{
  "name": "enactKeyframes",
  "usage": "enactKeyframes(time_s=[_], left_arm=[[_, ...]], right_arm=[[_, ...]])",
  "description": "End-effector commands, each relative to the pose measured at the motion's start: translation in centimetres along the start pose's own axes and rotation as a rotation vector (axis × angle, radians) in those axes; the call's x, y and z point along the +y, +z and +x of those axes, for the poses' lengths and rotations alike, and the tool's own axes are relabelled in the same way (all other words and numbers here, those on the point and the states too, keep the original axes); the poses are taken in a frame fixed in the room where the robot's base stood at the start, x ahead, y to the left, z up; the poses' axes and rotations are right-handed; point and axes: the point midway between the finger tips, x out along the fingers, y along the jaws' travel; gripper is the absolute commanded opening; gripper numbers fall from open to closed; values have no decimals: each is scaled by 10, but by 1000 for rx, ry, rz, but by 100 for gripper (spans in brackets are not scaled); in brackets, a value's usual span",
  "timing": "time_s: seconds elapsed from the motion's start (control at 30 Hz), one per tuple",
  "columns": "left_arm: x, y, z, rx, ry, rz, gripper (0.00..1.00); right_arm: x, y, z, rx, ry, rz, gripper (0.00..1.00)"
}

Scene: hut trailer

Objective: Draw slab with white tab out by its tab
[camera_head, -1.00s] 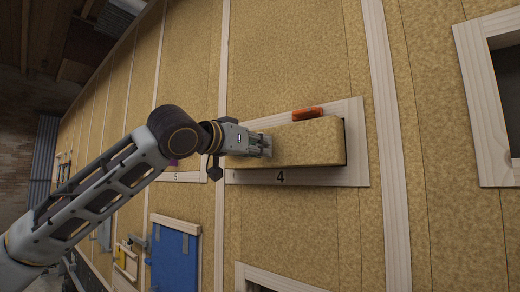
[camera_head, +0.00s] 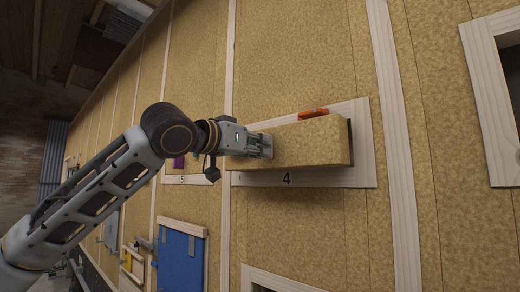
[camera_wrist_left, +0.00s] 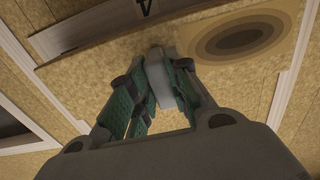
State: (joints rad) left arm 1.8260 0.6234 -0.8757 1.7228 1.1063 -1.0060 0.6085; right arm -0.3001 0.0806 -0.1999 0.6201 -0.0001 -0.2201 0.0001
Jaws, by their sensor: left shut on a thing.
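The slab (camera_head: 300,142) is a tan fibrous block that juts out of the pale wooden frame marked 4 (camera_head: 330,178). A dark gap shows along its right end. A brown ringed oval (camera_wrist_left: 243,35) shows just right of the tab in that view. My right gripper is not in view.
An orange piece (camera_head: 314,112) shows at the slab's upper edge, partly hidden. Frame 5 (camera_head: 200,180), with a purple piece (camera_head: 178,162), lies left behind my wrist. A blue panel (camera_head: 180,258) is below. An open framed hole (camera_head: 508,95) is at the right.

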Motion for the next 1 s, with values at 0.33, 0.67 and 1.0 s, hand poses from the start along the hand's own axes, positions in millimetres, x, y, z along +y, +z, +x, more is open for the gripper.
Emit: enactKeyframes(time_s=[0.33,0.67,1.0], left_arm=[[0,0,-2,1,0,0,0],[0,0,-8,2,0,-1,0],[0,0,-24,2,0,0,0]], right_arm=[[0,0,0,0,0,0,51],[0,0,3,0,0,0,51],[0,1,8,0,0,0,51]])
